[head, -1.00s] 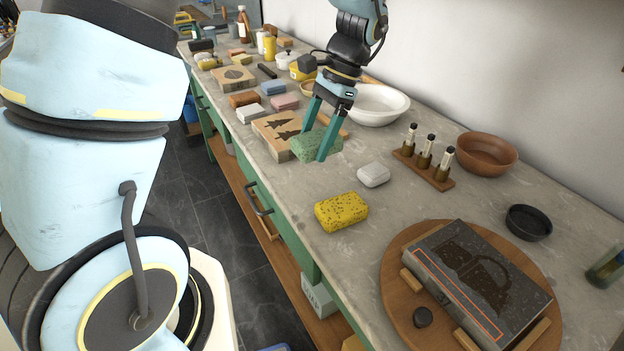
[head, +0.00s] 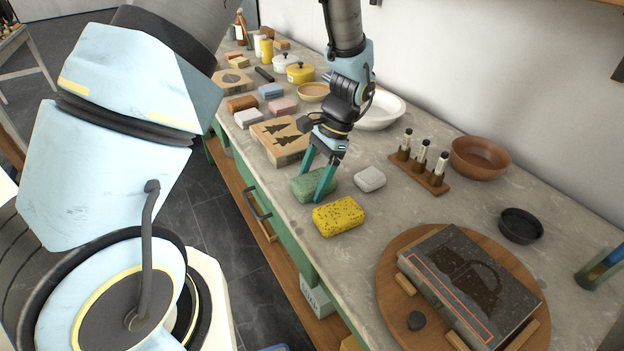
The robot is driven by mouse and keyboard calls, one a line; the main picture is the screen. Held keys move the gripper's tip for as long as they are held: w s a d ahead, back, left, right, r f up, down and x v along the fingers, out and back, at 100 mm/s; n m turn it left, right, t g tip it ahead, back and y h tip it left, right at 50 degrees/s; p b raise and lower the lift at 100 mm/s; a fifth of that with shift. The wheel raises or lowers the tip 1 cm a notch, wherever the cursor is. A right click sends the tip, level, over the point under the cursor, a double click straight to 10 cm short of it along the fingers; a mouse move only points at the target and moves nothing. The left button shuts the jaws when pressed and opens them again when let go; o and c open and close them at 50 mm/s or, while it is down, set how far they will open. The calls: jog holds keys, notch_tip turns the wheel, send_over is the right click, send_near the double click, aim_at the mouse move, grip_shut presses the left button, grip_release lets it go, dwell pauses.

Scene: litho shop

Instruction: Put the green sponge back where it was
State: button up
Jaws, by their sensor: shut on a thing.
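The green sponge (head: 307,187) is at the counter's front part, between the wooden block with dark tree shapes (head: 279,150) and the yellow speckled sponge (head: 339,216). My gripper (head: 314,188) points down with its teal fingers shut on the green sponge, one on each side. The sponge is at or just above the counter; I cannot tell if it touches. The yellow sponge lies close in front of it, to the lower right. A pale grey sponge or soap (head: 369,179) lies to its right.
A round wooden board (head: 389,280) with a dark stone slab (head: 470,283) is at the lower right. A rack with small bottles (head: 420,172), a brown bowl (head: 480,158) and a black dish (head: 521,225) stand toward the wall. Several small blocks lie farther back. The counter's front edge is near.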

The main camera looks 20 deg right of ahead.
jog(key=shift+f, duration=0.15)
jog(key=o, duration=1.2)
jog(key=s+b+v, duration=0.1)
jog(key=b+v, duration=0.2)
jog(key=v, duration=0.9)
jog(key=a+n+h, duration=0.1)
jog(key=a+n, duration=0.4)
jog(key=a, duration=0.5)
jog(key=w+a+n+t+h, duration=0.1)
jog(key=a+n, duration=0.3)
jog(key=a, duration=0.6)
jog(key=a+n+t+h, duration=0.1)
jog(key=a+n, duration=0.4)
jog(key=a, duration=0.5)
jog(key=shift+w+f+n+h, duration=0.2)
jog(key=shift+f+n+h, duration=0.1)
jog(key=shift+h, duration=0.6)
